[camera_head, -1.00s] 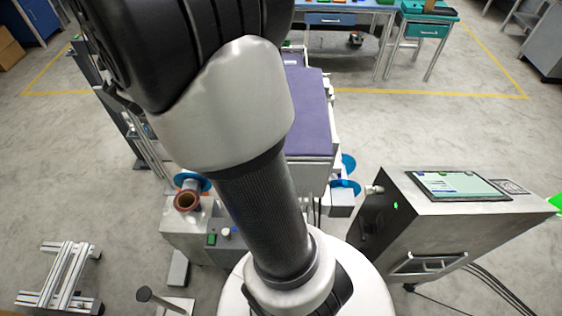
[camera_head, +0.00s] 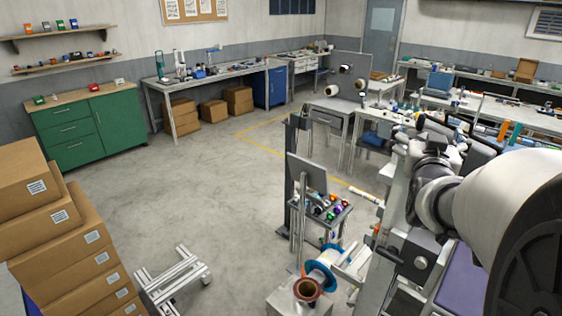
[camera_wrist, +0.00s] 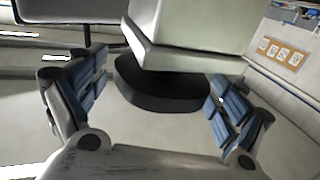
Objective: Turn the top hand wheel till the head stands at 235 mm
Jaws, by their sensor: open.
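My gripper (camera_wrist: 157,90) is open in the wrist view, with blue-padded fingers on both sides and nothing held. A dark rounded part (camera_wrist: 172,88) shows between the fingers, under a pale grey block (camera_wrist: 190,40). I cannot tell whether it is the top hand wheel, or whether the fingers touch it. In the head view my arm fills the right side and hides part of the machine, whose purple top (camera_head: 464,284) shows at the lower right. No hand wheel can be made out for certain there, and no millimetre reading is legible.
Stacked cardboard boxes (camera_head: 62,228) stand at the left. An aluminium frame (camera_head: 172,280) lies on the floor near the bottom.

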